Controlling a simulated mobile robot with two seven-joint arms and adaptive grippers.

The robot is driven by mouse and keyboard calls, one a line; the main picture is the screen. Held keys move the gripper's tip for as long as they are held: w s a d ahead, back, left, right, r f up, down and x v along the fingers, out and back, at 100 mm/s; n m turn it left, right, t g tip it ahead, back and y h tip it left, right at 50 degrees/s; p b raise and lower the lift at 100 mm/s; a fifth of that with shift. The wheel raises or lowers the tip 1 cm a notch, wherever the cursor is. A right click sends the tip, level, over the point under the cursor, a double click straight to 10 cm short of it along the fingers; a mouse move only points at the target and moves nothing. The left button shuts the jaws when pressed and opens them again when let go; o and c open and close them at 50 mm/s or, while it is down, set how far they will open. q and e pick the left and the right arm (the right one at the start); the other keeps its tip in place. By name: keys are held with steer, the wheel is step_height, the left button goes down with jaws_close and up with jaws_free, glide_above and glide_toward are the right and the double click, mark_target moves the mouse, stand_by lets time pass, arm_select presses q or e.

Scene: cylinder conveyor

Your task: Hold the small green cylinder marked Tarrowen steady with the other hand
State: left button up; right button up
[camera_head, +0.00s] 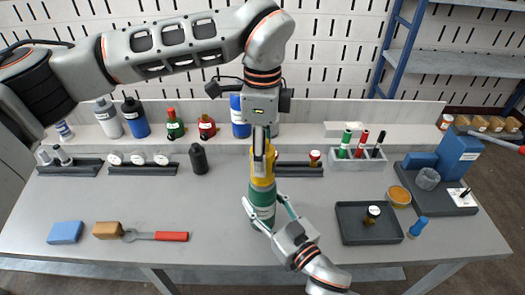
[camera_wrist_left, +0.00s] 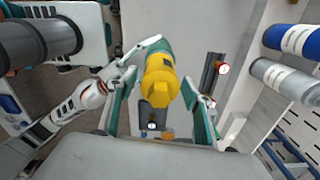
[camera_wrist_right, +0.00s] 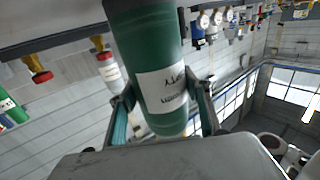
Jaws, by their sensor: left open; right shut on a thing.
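The small green cylinder (camera_head: 263,205) with a yellow cap (camera_head: 262,183) is upright near the middle of the bench. My right gripper (camera_head: 266,211) is shut around its green body from the front right. In the right wrist view the green body (camera_wrist_right: 145,45) lies between the fingers; its white label (camera_wrist_right: 162,88) is only partly readable. My left gripper (camera_head: 262,158) comes from above and is open over the yellow cap. In the left wrist view the cap (camera_wrist_left: 160,88) sits between its spread fingers. Whether the cylinder's base touches the bench is hard to tell.
A dark tray (camera_head: 345,237) with a small bottle stands to the right. A black bottle (camera_head: 198,158) stands to the left. A red-handled wrench (camera_head: 165,236), a brown block (camera_head: 107,230) and a blue block (camera_head: 65,232) lie at front left. The bench between them and the cylinder is clear.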

arm_select(q)
steer(key=shift+n, duration=0.8)
steer(key=shift+n, duration=0.9)
steer(key=n, duration=0.4)
steer(key=shift+f, duration=1.25)
